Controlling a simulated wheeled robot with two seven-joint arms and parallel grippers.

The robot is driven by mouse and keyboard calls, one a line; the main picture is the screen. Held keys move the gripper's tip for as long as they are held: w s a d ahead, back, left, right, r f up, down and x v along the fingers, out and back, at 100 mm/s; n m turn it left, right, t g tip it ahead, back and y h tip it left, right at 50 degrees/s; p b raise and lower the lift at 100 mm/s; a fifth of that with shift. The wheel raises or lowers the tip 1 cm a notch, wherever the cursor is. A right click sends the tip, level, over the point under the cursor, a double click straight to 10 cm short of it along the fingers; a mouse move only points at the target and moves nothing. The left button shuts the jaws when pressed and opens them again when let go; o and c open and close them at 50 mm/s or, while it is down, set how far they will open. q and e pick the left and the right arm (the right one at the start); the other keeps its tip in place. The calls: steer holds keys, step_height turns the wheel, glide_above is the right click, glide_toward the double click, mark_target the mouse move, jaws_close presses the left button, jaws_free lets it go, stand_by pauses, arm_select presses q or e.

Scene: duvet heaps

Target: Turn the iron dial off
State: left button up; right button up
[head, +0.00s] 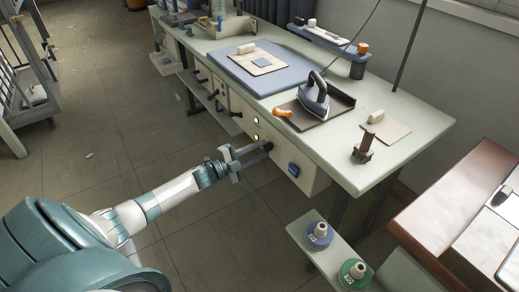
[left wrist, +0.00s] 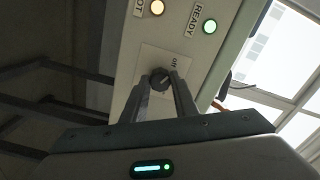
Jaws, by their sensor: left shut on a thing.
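My left gripper (head: 262,149) reaches the front panel of the ironing table. In the left wrist view its two fingers (left wrist: 160,92) are shut on the dark round iron dial (left wrist: 160,78), one on each side. The dial's pointer is hard to make out. The iron (head: 314,96) stands on a dark rest on the tabletop. My right gripper is out of view.
Thread spools (head: 319,233) stand on a low shelf below. A brown cabinet (head: 450,215) is at the right.

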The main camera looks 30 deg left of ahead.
arm_select(q)
steer(key=shift+a, duration=0.1)
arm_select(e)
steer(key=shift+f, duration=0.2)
arm_select(q)
steer(key=o, duration=1.1)
steer(key=shift+c, duration=0.2)
steer(key=shift+s, duration=0.1)
steer(key=v, duration=1.7)
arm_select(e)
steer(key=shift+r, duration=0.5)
arm_select(q)
steer(key=shift+s+a+f, duration=0.1)
steer(key=shift+f, duration=0.1)
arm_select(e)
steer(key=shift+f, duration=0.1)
